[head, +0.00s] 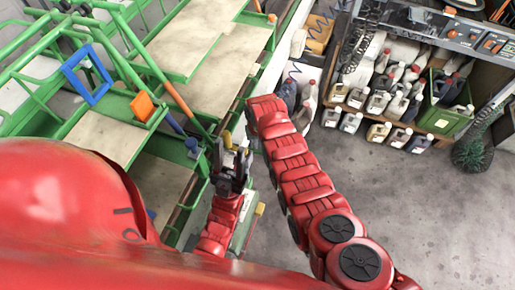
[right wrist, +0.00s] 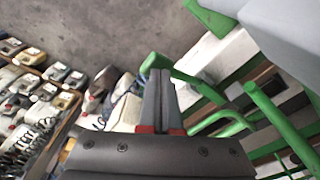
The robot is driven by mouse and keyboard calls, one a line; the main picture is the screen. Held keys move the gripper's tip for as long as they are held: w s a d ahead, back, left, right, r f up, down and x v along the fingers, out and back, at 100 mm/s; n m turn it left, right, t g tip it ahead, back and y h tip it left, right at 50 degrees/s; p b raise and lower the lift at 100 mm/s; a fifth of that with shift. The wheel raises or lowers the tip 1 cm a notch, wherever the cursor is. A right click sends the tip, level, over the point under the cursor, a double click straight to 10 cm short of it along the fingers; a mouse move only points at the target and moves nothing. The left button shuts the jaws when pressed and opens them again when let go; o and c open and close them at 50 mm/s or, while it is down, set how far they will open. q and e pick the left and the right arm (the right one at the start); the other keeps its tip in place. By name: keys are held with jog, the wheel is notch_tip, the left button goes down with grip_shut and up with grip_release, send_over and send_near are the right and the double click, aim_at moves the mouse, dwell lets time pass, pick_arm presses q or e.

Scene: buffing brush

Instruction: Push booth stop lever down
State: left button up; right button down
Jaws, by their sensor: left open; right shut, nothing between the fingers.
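I cannot tell for certain which part is the booth stop lever. In the right wrist view a green bar (right wrist: 185,75) with a rounded end lies just beside and beyond the fingertips of my right gripper (right wrist: 160,75), which is shut and empty; contact cannot be made out. In the head view my right arm reaches up the middle and its gripper is hidden. My left gripper (head: 232,158) is open beside the green frame (head: 200,183), near a small blue knob (head: 192,144).
A blue square frame (head: 87,75) and an orange block (head: 142,106) are mounted on the green structure at left. A shelf with several bottles (head: 375,102) and a green crate (head: 440,122) stands at back right. Grey floor (head: 400,200) is clear at right.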

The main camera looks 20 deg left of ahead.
notch_tip(320, 180, down, 3)
jog(key=b, duration=0.2)
jog(key=shift+f+b, duration=0.2)
jog(key=shift+b, duration=0.2)
jog(key=shift+r+p, duration=0.25)
jog(key=shift+p, duration=0.1)
jog(key=s+p, duration=0.1)
jog(key=p, duration=0.1)
jog(key=s+d+r+p, duration=0.1)
jog(key=p, duration=0.2)
jog(key=shift+s+d+r, duration=0.15)
jog(key=shift+d+r, duration=0.05)
jog(key=shift+s+d, duration=0.1)
jog(key=shift+s, duration=0.1)
jog(key=shift+f, duration=0.25)
jog(key=shift+w, duration=0.1)
notch_tip(320, 180, up, 17)
jog(key=p, duration=0.5)
send_over(260, 154)
jog(key=s+d, duration=0.1)
jog(key=s, duration=0.2)
jog(key=shift+w+r, duration=0.2)
jog(key=shift+w, duration=0.05)
